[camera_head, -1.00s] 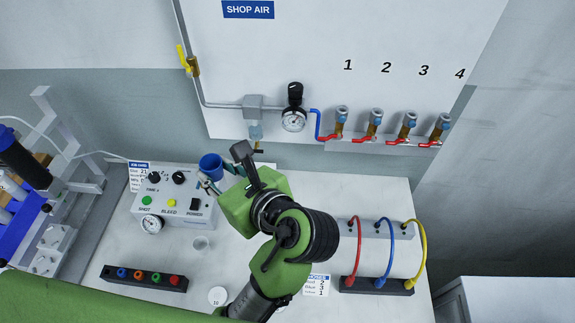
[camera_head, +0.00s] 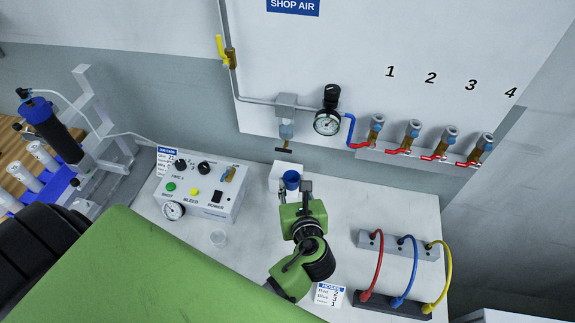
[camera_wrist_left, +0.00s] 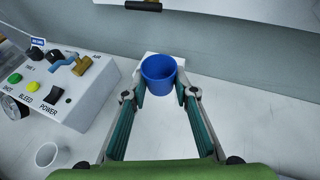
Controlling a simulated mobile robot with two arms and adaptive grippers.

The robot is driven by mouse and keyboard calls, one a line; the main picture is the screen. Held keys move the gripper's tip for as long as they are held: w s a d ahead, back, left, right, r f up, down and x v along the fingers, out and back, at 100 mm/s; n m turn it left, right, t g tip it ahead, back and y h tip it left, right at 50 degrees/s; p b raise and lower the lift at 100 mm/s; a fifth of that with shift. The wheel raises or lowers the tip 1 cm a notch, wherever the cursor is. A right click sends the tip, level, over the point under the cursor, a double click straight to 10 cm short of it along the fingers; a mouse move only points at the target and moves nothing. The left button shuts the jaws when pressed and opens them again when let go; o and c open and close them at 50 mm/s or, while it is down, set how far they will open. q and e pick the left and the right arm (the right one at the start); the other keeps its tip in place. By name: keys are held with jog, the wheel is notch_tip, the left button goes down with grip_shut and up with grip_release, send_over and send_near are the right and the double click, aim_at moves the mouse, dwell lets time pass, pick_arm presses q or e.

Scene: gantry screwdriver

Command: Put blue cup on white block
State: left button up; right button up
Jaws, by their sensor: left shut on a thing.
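The blue cup (camera_head: 291,180) is upright at the front of the white block (camera_head: 285,167), near the back wall. In the left wrist view the blue cup (camera_wrist_left: 158,75) sits between the two fingertips of my left gripper (camera_wrist_left: 158,92), which is shut on it. The cup overlaps the white block (camera_wrist_left: 151,56) in that view and hides part of it. I cannot tell whether the cup touches the block's top or hangs above it. My right gripper is not in view.
A control box (camera_head: 203,188) with buttons and a gauge stands left of the cup. A hose rack (camera_head: 398,245) with red, blue and yellow hoses stands right. A pipe outlet (camera_head: 284,150) hangs above the block.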

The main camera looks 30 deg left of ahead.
pick_arm(q)
jog(key=p, duration=0.1)
send_over(287, 169)
jog(key=s, duration=0.2)
jog(key=shift+w+d, duration=0.2)
jog(key=shift+d, duration=0.25)
jog(key=shift+f, duration=1.75)
jog(key=shift+f, duration=0.2)
jog(key=o, duration=0.8)
jog(key=shift+r, duration=0.15)
jog(key=shift+s+d+r, duration=0.1)
jog(key=shift+r, duration=0.05)
jog(key=v, duration=1.1)
jog(key=shift+s+d+r+b, duration=0.15)
jog(key=shift+s+b, duration=0.15)
